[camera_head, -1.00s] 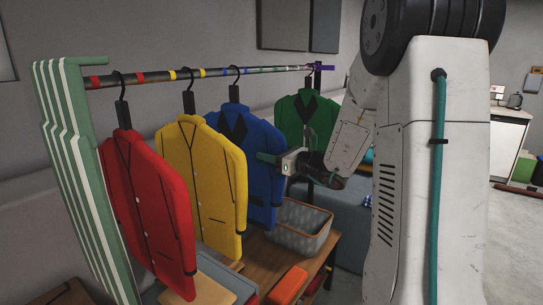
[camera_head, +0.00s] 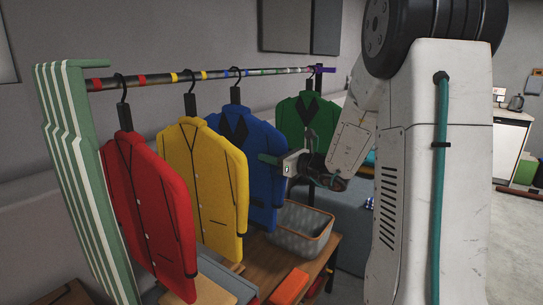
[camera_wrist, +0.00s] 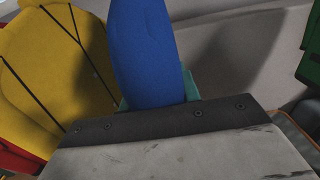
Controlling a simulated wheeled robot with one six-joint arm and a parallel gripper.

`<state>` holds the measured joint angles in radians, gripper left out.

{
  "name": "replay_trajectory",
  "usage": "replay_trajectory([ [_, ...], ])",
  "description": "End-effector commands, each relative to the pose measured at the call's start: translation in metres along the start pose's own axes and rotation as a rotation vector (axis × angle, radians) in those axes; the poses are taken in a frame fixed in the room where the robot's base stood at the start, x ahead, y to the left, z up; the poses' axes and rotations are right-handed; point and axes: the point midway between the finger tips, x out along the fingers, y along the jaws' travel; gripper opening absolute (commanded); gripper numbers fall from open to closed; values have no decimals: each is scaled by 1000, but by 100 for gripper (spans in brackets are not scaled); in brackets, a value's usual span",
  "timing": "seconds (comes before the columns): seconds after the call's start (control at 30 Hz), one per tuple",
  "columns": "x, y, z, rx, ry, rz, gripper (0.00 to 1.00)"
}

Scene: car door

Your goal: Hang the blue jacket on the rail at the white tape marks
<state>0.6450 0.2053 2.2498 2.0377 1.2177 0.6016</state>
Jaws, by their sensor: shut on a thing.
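The blue jacket (camera_head: 248,165) hangs upright from its dark hanger at the rail (camera_head: 210,74), between the yellow and green jackets. Its hook meets the rail near blue tape marks; I cannot tell whether the hook bears on the rail. My gripper (camera_head: 272,159) is at the jacket's right edge, shut on it. In the wrist view the blue jacket (camera_wrist: 148,50) stands edge-on between the teal fingers of my gripper (camera_wrist: 157,98). Small pale marks show on the rail to the right of the blue ones, too small to tell apart surely.
The yellow jacket (camera_head: 205,185) and red jacket (camera_head: 150,215) hang to the left, the green jacket (camera_head: 306,120) to the right. A striped green post (camera_head: 75,170) carries the rail's near end. A grey basket (camera_head: 303,232) and an orange box (camera_head: 289,287) sit below.

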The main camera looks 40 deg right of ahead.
Motion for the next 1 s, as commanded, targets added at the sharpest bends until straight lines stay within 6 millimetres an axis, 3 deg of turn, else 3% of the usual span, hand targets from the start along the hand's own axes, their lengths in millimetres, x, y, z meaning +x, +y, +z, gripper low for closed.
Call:
replay_trajectory([
  [0.23,0,0,-1,-1,-2,0,0],
  [0.27,0,0,-1,-1,-2,0,35],
  [0.33,0,0,-1,-1,-2,0,55],
  [0.37,0,0,-1,-1,-1,0,58],
  [0.67,-2,0,-2,1,1,-1,58],
  [1.0,-54,-1,-2,0,0,-4,58],
])
